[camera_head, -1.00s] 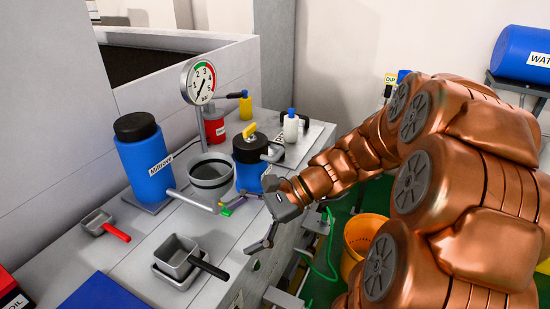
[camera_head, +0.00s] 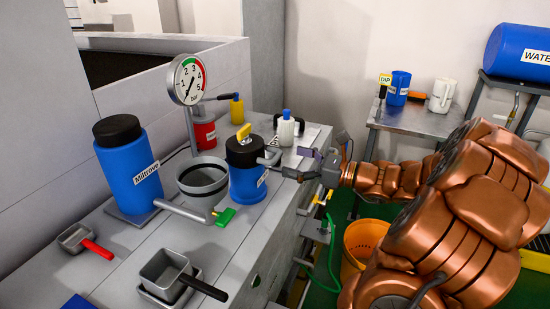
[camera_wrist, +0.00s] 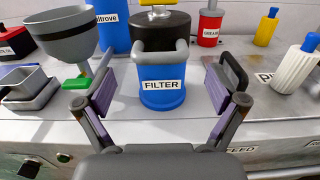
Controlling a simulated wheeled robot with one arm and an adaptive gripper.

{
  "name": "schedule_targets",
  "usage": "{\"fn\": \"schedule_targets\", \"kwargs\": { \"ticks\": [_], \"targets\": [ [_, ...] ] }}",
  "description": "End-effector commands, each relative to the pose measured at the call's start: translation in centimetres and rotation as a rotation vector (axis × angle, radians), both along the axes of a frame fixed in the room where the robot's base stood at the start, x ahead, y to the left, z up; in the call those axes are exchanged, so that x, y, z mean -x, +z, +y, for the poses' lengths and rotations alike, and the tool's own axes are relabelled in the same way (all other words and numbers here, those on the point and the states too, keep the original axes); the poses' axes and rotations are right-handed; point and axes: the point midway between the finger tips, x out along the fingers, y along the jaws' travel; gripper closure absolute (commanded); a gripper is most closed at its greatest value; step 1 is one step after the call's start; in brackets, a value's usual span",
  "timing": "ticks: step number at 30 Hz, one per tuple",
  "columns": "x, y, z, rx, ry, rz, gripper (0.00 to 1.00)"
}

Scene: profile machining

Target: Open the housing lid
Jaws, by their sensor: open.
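The filter housing (camera_head: 246,186) is a blue cylinder marked FILTER, upright on the grey bench. Its black lid (camera_head: 243,153) sits on top, with a yellow handle (camera_head: 243,132) on the lid. A grey bar handle (camera_head: 271,156) juts from the housing's side. My gripper (camera_head: 298,163) is open and empty, just right of the housing and apart from it. In the wrist view, the housing (camera_wrist: 160,98) shows between and beyond my spread fingers (camera_wrist: 158,78), with the grey handle (camera_wrist: 160,56) facing me.
A grey funnel bowl (camera_head: 203,180) and a pipe with a green valve handle (camera_head: 223,217) stand left of the housing. A pressure gauge (camera_head: 188,80) rises behind. A white bottle (camera_head: 286,130) stands behind right. The orange bucket (camera_head: 363,243) is below the bench edge.

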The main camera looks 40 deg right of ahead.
Motion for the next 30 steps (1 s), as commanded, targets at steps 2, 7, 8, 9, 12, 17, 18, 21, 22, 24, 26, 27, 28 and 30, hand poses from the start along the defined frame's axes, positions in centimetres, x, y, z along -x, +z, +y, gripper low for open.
{"fn": "schedule_targets", "kwargs": {
  "ticks": [2, 7, 8, 9, 12, 17, 18, 21, 22, 24, 26, 27, 28, 30],
  "targets": [
    [-1.0, 0.0, 0.8, 0.0, 0.004, 0.001, 0.05],
    [-2.9, -0.1, 1.8, 0.002, 0.003, 0.003, 0.05],
    [-3.1, -0.1, 2.0, 0.002, 0.004, 0.003, 0.05],
    [-3.4, -0.1, 2.2, 0.002, 0.004, 0.003, 0.05],
    [-3.9, -0.1, 2.5, 0.002, 0.004, 0.003, 0.05],
    [-4.3, -0.1, 2.7, 0.002, 0.004, 0.003, 0.05],
    [-4.3, -0.1, 2.7, 0.002, 0.004, 0.003, 0.05],
    [-4.3, 0.0, 2.7, 0.001, 0.004, 0.002, 0.05],
    [-4.3, 0.0, 2.7, 0.002, 0.004, 0.001, 0.05],
    [-4.3, 0.0, 2.7, 0.002, 0.005, 0.001, 0.09],
    [-4.3, 0.0, 2.8, 0.002, 0.005, 0.001, 0.16],
    [-4.3, 0.0, 2.7, 0.002, 0.005, 0.001, 0.2],
    [-4.3, 0.0, 2.7, 0.002, 0.005, 0.001, 0.23],
    [-4.3, 0.0, 2.8, 0.002, 0.005, 0.001, 0.3]
  ]
}}
